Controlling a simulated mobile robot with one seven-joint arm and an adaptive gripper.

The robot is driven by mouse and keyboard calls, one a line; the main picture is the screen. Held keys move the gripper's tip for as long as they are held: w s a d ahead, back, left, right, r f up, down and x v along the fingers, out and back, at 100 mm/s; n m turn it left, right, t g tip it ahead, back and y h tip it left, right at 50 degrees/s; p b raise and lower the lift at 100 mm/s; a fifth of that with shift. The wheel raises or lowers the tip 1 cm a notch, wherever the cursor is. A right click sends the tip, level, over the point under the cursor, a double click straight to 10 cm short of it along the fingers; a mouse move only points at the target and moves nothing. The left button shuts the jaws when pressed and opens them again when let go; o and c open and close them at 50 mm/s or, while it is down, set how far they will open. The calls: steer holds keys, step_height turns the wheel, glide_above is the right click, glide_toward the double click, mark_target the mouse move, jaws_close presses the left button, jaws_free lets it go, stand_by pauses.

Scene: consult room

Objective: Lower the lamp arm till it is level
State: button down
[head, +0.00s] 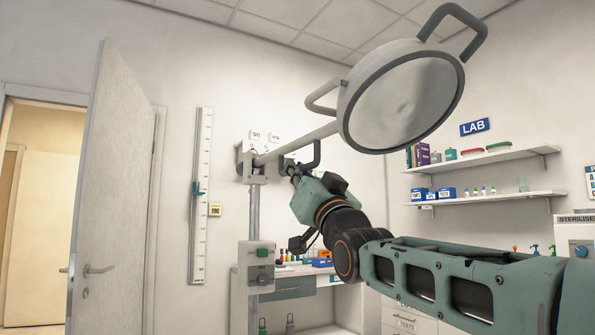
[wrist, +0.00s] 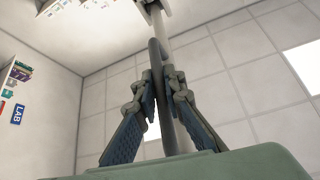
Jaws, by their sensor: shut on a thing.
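The lamp is a round grey head (head: 405,98) with a dark rim and a looped handle on either side. Its pale arm (head: 300,143) slopes up to the right from a bracket (head: 246,160) on a post. A dark hooked handle (head: 317,153) hangs under the arm. My gripper (head: 286,165) is below the arm near the bracket. In the wrist view my gripper (wrist: 159,78) is shut on the dark handle (wrist: 156,60), one finger on either side. The lamp arm (wrist: 184,110) runs just behind it. The fingertips are small in the head view.
The post (head: 253,213) carries a control box (head: 257,253). A counter with small bottles stands behind. Wall shelves (head: 485,160) hold boxes and bottles at right. An open door (head: 108,190) stands at left. The air under the lamp head is clear except for my arm.

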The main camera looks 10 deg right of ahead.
steer(key=shift+w+f, duration=0.15)
steer(key=shift+f, duration=0.25)
steer(key=c, duration=2.1)
jaws_free()
steer(key=shift+o, duration=0.4)
steer(key=shift+r, duration=0.2)
steer(key=shift+s+d+f, duration=0.2)
steer(key=shift+s+f, duration=0.05)
steer(key=shift+s, duration=0.2)
steer(key=v, duration=1.1)
steer(key=shift+s+a, duration=0.1)
